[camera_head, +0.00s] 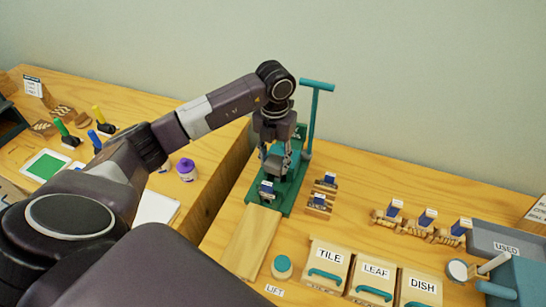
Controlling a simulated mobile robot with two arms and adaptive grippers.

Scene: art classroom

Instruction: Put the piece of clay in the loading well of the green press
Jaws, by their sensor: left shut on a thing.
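The green press (290,194) stands near the left edge of the right-hand table, with a tall teal T-shaped lever (314,120) at its back right. My left gripper (276,163) points down over the press and is shut on a small grey piece, which looks like the piece of clay (274,165). The piece is low over the press. The loading well is hidden behind the gripper and the piece, so I cannot tell whether the piece touches it. My right gripper is not in view.
A small block with a blue label (267,188) sits at the press's front. Two similar blocks (320,202) stand to its right. Boxes marked TILE (328,258), LEAF and DISH stand in front, with a USED tray (490,240) at right.

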